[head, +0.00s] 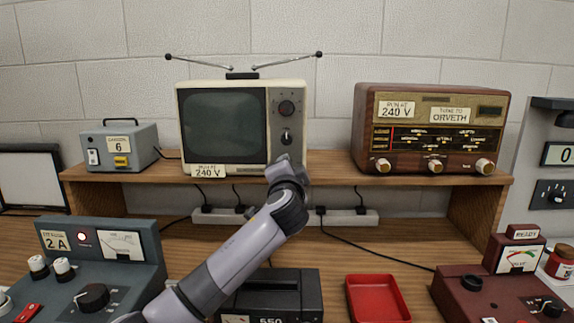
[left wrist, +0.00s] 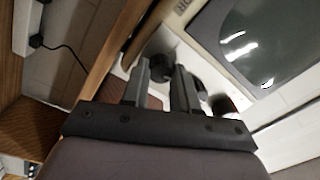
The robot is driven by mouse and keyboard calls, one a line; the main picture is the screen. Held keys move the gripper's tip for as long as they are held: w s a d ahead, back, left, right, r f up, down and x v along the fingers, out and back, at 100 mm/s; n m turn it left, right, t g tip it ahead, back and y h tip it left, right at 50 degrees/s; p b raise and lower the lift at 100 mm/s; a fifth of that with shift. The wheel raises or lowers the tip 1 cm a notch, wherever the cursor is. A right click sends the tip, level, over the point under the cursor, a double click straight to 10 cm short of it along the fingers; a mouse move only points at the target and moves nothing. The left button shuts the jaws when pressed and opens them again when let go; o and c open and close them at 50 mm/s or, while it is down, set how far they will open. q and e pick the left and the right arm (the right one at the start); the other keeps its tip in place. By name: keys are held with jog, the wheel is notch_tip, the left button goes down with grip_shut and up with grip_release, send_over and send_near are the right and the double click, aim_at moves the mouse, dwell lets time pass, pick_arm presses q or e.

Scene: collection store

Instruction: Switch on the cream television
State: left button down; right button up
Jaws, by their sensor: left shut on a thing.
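The cream television (head: 270,88) stands on the wooden shelf, its screen (head: 224,124) dark. Two dark knobs, an upper one (head: 286,107) and a lower one (head: 287,137), show on its right-hand panel. A label reading 240 V is on its lower left front. My left gripper (head: 284,166) is at the panel's bottom and hides that part. In the left wrist view, its fingers (left wrist: 164,88) are shut on a dark knob (left wrist: 158,67) below the television's screen edge (left wrist: 262,42). The knob's setting cannot be read. My right gripper is not in view.
A brown radio (head: 434,128) stands right of the television, a grey box (head: 119,147) left. Power strips (head: 350,217) with cables lie under the shelf (head: 340,181). Below are a red tray (head: 377,299), a dark 550 unit (head: 272,293) and instrument boxes at both sides.

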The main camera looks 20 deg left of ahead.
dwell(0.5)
pick_arm(q)
jog(key=c, duration=0.9)
grip_release()
jog(key=shift+o, duration=0.2)
jog(key=shift+s, duration=0.1)
jog(key=b+v, duration=0.1)
jog(key=v, duration=0.6)
